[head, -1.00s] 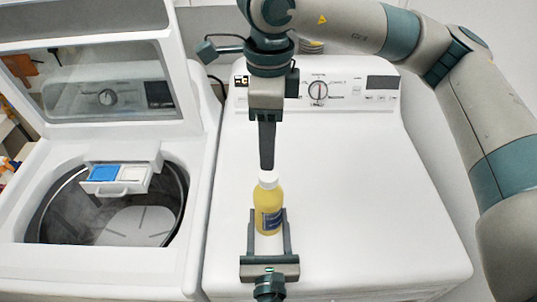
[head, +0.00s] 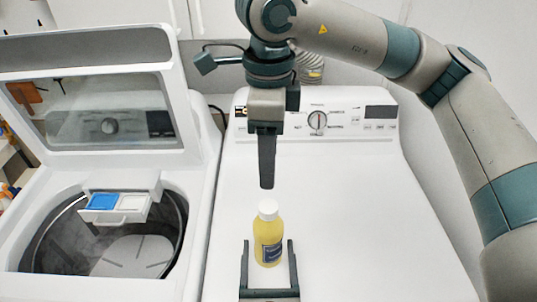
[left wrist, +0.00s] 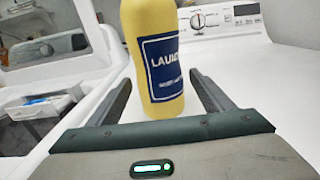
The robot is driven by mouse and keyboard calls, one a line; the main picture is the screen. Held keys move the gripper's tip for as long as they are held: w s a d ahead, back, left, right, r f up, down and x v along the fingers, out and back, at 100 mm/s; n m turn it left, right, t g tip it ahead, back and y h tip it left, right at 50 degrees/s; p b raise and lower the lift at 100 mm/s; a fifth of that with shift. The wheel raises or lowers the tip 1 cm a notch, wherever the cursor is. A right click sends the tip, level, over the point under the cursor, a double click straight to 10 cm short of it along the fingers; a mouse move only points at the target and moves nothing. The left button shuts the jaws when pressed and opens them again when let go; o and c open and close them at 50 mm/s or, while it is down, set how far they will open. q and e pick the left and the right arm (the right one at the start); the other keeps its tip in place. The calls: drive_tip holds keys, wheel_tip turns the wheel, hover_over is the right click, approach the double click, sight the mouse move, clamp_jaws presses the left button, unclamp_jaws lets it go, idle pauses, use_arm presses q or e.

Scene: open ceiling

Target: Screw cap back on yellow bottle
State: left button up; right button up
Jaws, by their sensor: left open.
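The yellow bottle (head: 268,243) stands upright on the white machine top, its blue label also showing in the left wrist view (left wrist: 160,65). The white cap (head: 268,209) sits on its neck; how tightly it is on cannot be told. My left gripper (head: 267,243) is open, low at the front, with one finger on each side of the bottle's lower part and a gap to it. In the left wrist view the bottle's top is cut off. My right gripper (head: 267,186) points down above the cap, with a small gap. It shows edge-on, so its opening is hidden.
The white machine top (head: 370,220) around the bottle is clear. Its control panel (head: 340,118) rises behind. An open washer drum (head: 115,235) with a raised lid (head: 100,110) lies to the left. My right arm spans the back and right.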

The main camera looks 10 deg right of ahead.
use_arm(q)
drive_tip(key=shift+s+a+f+b, duration=0.15)
drive_tip(key=shift+s+b, duration=0.15)
drive_tip(key=shift+s, duration=0.35)
drive_tip(key=b+v, duration=0.2)
drive_tip(key=v, duration=0.3)
drive_tip(key=shift+s, duration=0.6)
